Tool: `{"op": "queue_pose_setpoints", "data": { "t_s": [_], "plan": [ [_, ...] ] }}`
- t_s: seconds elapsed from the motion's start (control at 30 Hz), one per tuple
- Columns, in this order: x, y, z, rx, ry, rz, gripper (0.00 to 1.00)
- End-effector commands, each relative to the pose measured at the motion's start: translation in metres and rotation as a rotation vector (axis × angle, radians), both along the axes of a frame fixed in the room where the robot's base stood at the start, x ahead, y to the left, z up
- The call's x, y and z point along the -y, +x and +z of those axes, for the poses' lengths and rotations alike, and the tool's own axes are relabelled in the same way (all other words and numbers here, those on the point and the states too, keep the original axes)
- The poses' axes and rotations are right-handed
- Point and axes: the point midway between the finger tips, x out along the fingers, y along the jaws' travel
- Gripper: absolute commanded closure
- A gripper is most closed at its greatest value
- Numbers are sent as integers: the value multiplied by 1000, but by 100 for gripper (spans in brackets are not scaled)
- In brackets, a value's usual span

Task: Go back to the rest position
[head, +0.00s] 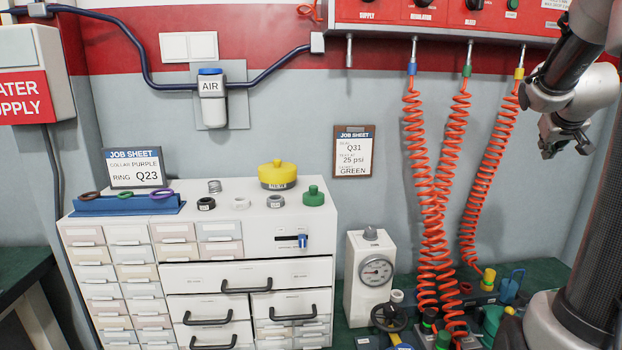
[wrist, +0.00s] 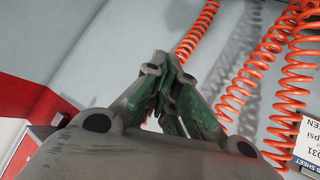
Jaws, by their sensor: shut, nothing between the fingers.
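My gripper (wrist: 160,62) shows in the wrist view with its grey and green fingers drawn together and nothing between them. It is raised in front of the grey wall, with orange coiled hoses (wrist: 290,75) behind and to its right. In the head view my arm comes down the right side, and its end part hangs high, right of the coiled hoses (head: 415,170). It is apart from the bench and the cabinet.
A white drawer cabinet (head: 235,247) carries a yellow weight (head: 277,176), a green knob (head: 313,196) and several rings. A gauge box (head: 355,298) and valve parts crowd the green bench at lower right. A red panel (head: 445,15) holds the hoses. Free air lies before the wall's middle.

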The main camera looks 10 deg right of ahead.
Motion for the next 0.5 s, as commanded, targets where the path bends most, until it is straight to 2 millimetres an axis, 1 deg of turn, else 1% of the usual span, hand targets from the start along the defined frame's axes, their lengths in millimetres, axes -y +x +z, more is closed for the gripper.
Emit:
{"op": "queue_pose_setpoints", "data": {
  "t_s": [0.03, 0.07, 0.1, 0.17, 0.2, 0.27, 0.3, 0.4, 0.43, 0.5],
  "plan": [
    [-31, -22, -15, -68, 65, -5, 100],
    [-48, -37, -25, -114, 106, -10, 100],
    [-73, -57, -38, -173, 160, -14, 100],
    [-110, -89, -54, -257, 232, -13, 100],
    [-134, -110, -64, -311, 276, -7, 100],
    [-171, -143, -76, -388, 335, 10, 100],
    [-195, -166, -83, -437, 369, 27, 100],
    [-249, -217, -98, -520, 421, 103, 100],
    [-261, -227, -100, -526, 425, 131, 100],
    [-279, -237, -100, -501, 411, 198, 100]
  ]
}}
